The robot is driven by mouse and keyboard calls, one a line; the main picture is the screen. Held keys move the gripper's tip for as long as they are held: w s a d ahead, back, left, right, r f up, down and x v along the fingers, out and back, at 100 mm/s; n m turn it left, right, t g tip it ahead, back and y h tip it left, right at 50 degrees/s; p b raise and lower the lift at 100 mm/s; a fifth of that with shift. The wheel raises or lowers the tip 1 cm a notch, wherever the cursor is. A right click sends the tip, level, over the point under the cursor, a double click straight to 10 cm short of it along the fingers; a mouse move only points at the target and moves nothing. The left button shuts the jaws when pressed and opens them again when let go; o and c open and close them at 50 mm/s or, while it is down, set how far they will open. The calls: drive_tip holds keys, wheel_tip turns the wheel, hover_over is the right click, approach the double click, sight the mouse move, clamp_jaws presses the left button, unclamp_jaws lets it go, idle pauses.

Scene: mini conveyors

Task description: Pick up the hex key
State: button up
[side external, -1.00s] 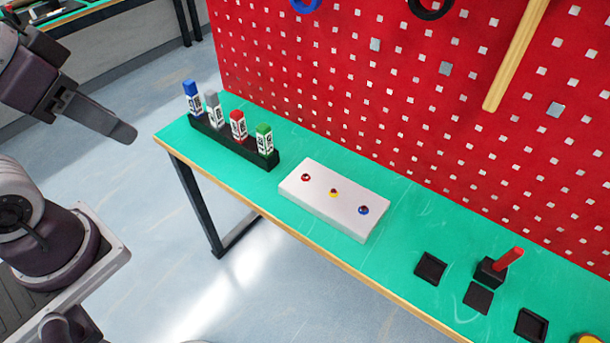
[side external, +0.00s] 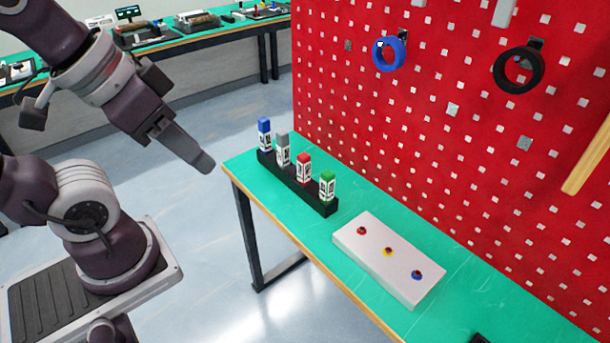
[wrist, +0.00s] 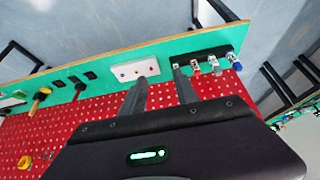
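I cannot make out a hex key in either view. My gripper (side external: 205,166) hangs in the air left of the green workbench (side external: 460,262) in the side external view, near the bench's left end, touching nothing. In the wrist view, the two dark fingers of my gripper (wrist: 160,78) stand apart with an empty gap between them. Beyond them lie the bench, a white button box (wrist: 150,67) and a black rack (wrist: 190,55).
On the bench, the rack (side external: 297,192) holds several colour-capped blocks, beside the button box (side external: 372,263). A red pegboard (side external: 450,120) rises behind, with a blue ring (side external: 376,55) and a black ring (side external: 497,70).

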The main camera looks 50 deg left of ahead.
drive_tip(key=o, duration=0.3)
